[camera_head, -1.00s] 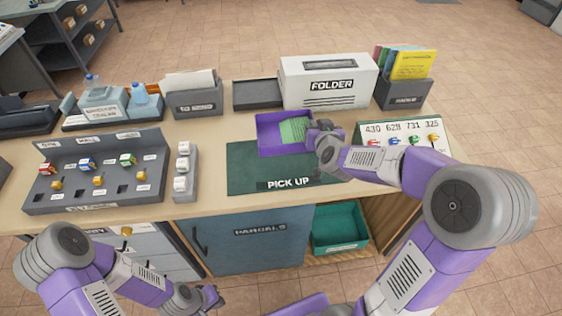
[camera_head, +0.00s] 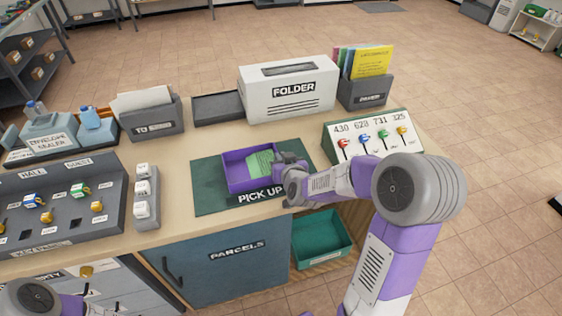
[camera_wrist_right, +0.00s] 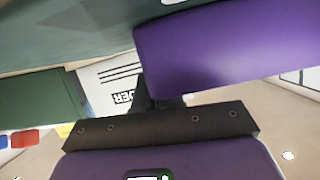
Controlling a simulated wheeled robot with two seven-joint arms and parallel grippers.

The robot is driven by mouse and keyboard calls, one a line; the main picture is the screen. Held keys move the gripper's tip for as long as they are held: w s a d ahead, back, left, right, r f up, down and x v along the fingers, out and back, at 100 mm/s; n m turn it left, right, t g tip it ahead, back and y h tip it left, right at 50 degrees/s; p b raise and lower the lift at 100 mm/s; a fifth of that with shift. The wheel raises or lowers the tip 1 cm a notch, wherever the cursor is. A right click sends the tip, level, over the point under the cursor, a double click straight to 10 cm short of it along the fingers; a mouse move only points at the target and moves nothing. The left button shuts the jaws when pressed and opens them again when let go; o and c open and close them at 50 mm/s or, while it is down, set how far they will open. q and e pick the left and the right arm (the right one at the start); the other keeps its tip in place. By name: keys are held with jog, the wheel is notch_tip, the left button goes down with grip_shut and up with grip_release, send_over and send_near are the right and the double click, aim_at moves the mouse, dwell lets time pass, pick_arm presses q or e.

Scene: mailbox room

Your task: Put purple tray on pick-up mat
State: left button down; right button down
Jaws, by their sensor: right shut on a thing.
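The purple tray (camera_head: 236,176) is over the dark green pick-up mat (camera_head: 208,199) in the head view, with a green item (camera_head: 261,163) inside it. I cannot tell whether the tray touches the mat. My right gripper (camera_head: 284,164) is shut on the tray's right side. In the right wrist view the tray's purple wall (camera_wrist_right: 235,55) fills the upper right, close to the gripper. The mat's "PICK UP" lettering shows in front of the tray. My left arm is only partly in the lower left corner, and its gripper is out of view.
A white folder box (camera_head: 287,97) and a grey empty tray (camera_head: 217,108) stand behind the mat. A key board (camera_head: 372,135) is to the right. A row of white-topped switches (camera_head: 142,190) is to the left. A teal bin (camera_head: 321,240) sits below the counter.

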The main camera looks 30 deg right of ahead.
jog(key=shift+r, duration=0.1)
jog(key=c, duration=1.2)
grip_release()
jog(key=shift+c, duration=0.2)
jog(key=shift+r, duration=0.1)
jog(key=p+v, duration=0.1)
jog(key=v, duration=0.5)
jog(key=shift+s+a+r+p, duration=0.1)
jog(key=shift+s+r+p, duration=0.05)
jog(key=shift+s+p, duration=0.15)
jog(key=b+v, duration=0.3)
jog(key=shift+s, duration=0.2)
jog(key=shift+s+a+r+b, duration=0.1)
jog(key=shift+s+b, duration=0.4)
jog(key=shift+b, duration=0.4)
jog(key=shift+s+a+r, duration=0.2)
jog(key=shift+s+r, duration=0.05)
jog(key=shift+s, duration=0.1)
